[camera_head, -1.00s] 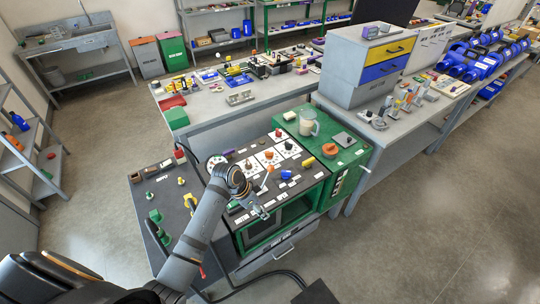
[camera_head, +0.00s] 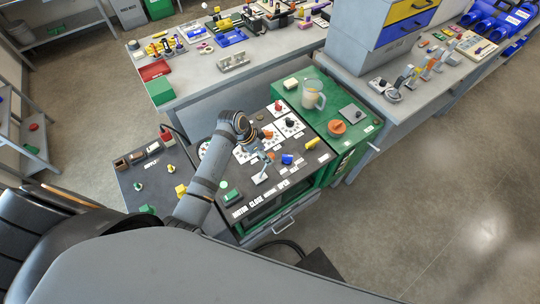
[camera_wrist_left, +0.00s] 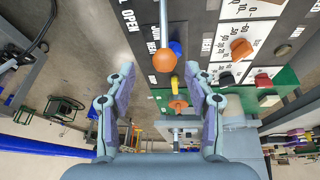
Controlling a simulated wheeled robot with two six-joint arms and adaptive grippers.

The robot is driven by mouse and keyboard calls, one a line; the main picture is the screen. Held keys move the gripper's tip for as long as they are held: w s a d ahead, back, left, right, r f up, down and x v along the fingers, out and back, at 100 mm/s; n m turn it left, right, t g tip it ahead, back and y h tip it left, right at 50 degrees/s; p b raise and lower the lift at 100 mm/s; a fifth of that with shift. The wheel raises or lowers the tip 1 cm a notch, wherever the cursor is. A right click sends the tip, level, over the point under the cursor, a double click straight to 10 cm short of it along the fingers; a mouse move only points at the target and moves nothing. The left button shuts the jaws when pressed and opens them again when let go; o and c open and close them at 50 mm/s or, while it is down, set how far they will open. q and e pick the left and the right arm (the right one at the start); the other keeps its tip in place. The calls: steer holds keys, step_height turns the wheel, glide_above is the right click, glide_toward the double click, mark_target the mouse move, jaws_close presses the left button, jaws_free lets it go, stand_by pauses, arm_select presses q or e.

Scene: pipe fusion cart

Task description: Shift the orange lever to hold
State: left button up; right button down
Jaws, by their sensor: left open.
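The orange lever has a round orange knob (camera_wrist_left: 165,60) on a pale metal shaft, rising from the dark panel of the green cart. In the head view its shaft (camera_head: 263,174) stands near the panel's front, tilted toward the back, close to my left gripper (camera_head: 262,152). In the left wrist view my left gripper (camera_wrist_left: 159,72) is open, one finger on each side of the knob, which appears between and slightly beyond the fingertips. I cannot tell whether either finger touches it. Panel lettering includes "OPEN" (camera_wrist_left: 128,20). A hold label is not legible. My right gripper is not in view.
Near the lever are a blue knob (camera_head: 287,159), a yellow knob (camera_head: 312,143) and a green block (camera_head: 232,197). Dials with red, black and orange knobs sit behind. Floor is free at right.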

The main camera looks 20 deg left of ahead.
mark_target(266, 166)
arm_select(q)
steer(key=x, duration=0.4)
steer(key=shift+w+a+p, duration=0.15)
steer(key=shift+w+p, duration=0.15)
steer(key=shift+w, duration=0.1)
steer(key=shift+x, duration=1)
steer(key=shift+f, duration=0.1)
steer(key=shift+s, duration=0.15)
steer(key=shift+c, duration=1.2)
steer(key=shift+f, duration=0.1)
steer(key=shift+c, duration=1.2)
jaws_close()
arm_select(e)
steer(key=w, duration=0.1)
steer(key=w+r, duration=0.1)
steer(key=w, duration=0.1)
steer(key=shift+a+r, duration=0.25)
